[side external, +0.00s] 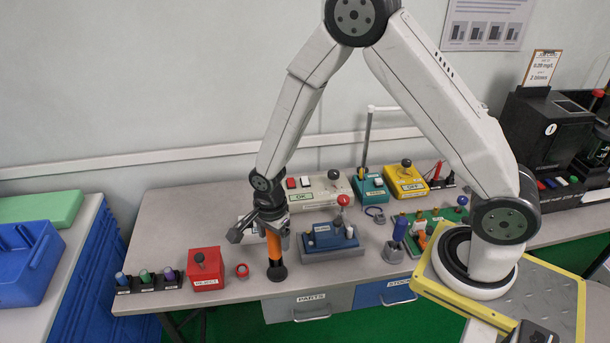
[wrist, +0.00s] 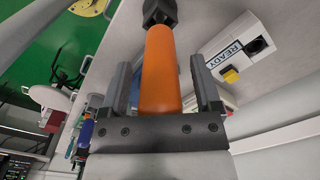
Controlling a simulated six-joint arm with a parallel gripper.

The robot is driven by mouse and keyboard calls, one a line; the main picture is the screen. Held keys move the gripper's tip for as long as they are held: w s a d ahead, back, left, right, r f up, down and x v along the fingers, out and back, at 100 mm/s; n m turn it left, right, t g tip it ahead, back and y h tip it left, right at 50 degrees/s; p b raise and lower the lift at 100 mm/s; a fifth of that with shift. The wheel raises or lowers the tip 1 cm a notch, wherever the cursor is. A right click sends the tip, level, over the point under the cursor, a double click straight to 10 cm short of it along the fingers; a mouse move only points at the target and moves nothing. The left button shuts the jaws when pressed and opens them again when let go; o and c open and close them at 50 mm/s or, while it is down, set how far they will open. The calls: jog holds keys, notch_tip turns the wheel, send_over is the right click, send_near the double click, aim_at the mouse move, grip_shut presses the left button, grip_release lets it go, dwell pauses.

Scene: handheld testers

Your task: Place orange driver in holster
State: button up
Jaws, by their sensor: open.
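The orange driver (side external: 274,245) stands upright near the front edge of the grey table, its lower end in or on a round black foot (side external: 277,272). I cannot tell whether that foot is a holster or part of the driver. My gripper (side external: 264,229) is at the driver's upper part, one finger on each side. In the wrist view the orange handle (wrist: 161,70) lies between the open fingers (wrist: 164,88), with gaps visible at both sides. A grey cup (side external: 393,254) with a blue-handled tool in it stands further right.
A red box (side external: 206,269), a small red ring (side external: 242,270) and a black rack (side external: 148,284) stand left of the driver. A blue tester (side external: 331,240) is close on the right. A white box marked READY (wrist: 233,45) shows in the wrist view.

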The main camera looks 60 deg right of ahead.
jog(key=shift+r, duration=0.15)
jog(key=shift+r, duration=6)
jog(key=s+d+n+t, duration=0.1)
jog(key=s+d+n, duration=0.2)
jog(key=n, duration=0.6)
jog(key=s+d+r+n+t, duration=0.1)
jog(key=s+d+n, duration=0.2)
jog(key=s+n, duration=0.4)
jog(key=shift+r+n+t, duration=0.2)
jog(key=shift+n+t, duration=0.1)
jog(key=shift+n, duration=0.7)
